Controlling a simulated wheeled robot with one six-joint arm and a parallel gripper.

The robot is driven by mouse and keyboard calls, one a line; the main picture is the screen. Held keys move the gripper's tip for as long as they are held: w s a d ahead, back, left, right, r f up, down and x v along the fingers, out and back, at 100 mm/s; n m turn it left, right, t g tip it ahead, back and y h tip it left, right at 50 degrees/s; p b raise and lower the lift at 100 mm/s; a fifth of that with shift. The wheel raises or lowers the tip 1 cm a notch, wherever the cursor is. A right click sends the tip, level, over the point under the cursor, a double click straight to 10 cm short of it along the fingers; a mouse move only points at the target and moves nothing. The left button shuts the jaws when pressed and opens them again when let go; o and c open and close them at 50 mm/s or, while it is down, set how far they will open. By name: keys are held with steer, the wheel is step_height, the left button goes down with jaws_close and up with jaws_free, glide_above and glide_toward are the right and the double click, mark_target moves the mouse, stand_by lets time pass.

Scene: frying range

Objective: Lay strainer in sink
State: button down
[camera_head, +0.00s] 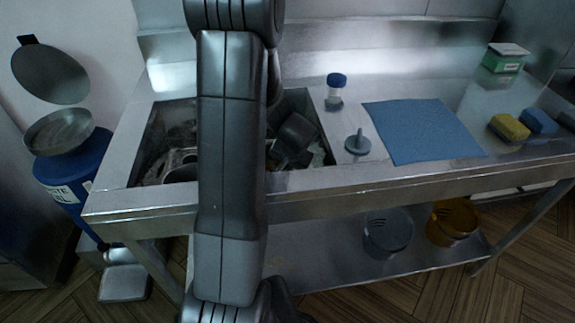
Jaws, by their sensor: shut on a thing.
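The steel sink (322,128) is set into the left part of the counter. My arm crosses in front of it and hides its middle. My gripper (284,152) is down inside the sink's right half, dark against the shadow. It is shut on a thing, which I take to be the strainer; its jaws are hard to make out. A curved metal rim (180,160) shows in the sink's left half, partly behind my arm. It may be part of the strainer, but I cannot tell whether it touches the sink floor.
Right of the sink stand a blue-capped jar (335,92) and a grey knobbed disc (357,143). A blue mat (424,130), a yellow sponge (509,127) and a green box (505,58) lie further right. A blue waste barrel (72,165) stands left.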

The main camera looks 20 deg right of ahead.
steer(key=shift+f, duration=0.1)
steer(key=c, duration=1.6)
jaws_free()
steer(key=shift+r, duration=0.2)
steer(key=shift+s+r, duration=0.1)
steer(key=shift+r, duration=0.2)
steer(key=p+v, duration=0.1)
steer(key=v, duration=1)
steer(key=shift+p, duration=0.3)
steer(key=shift+s+r, duration=0.1)
